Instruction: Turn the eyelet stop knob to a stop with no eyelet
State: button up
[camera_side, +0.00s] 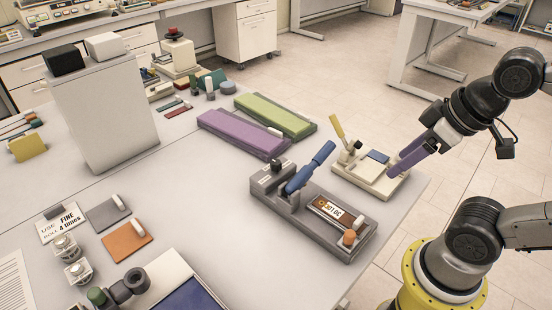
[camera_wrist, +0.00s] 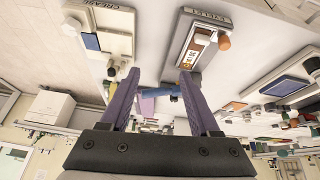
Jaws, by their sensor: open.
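The eyelet fixture (camera_side: 315,215) is a grey block with a raised blue lever (camera_side: 308,168). A brown-and-white strip (camera_side: 333,212) marked with characters lies on its top. An orange knob (camera_side: 349,238) stands at its near right end, with a small white peg (camera_side: 358,222) beside it. In the wrist view the fixture (camera_wrist: 180,72) shows upside down at top centre, with the knob (camera_wrist: 224,42) at its right side. Which stop the knob is at is too small to tell. My gripper (camera_side: 394,166) has purple fingers, open and empty, apart from the fixture; they also show in the wrist view (camera_wrist: 160,76).
A cream device (camera_side: 365,180) with a yellow lever (camera_side: 337,126) stands close to my fingers. Purple (camera_side: 235,131) and green (camera_side: 275,115) blocks lie behind the fixture. A grey box (camera_side: 105,115) stands at left. The table front right of the fixture is clear.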

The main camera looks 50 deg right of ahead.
jog(key=w+a+r+n+g, duration=0.2)
jog(key=w+r+n, duration=0.8)
jog(key=n+g, duration=0.3)
jog(key=n, duration=0.2)
send_over(276, 162)
notch_tip(276, 162, down, 6)
notch_tip(276, 162, down, 13)
jog(key=shift+f, duration=0.2)
grip_shut()
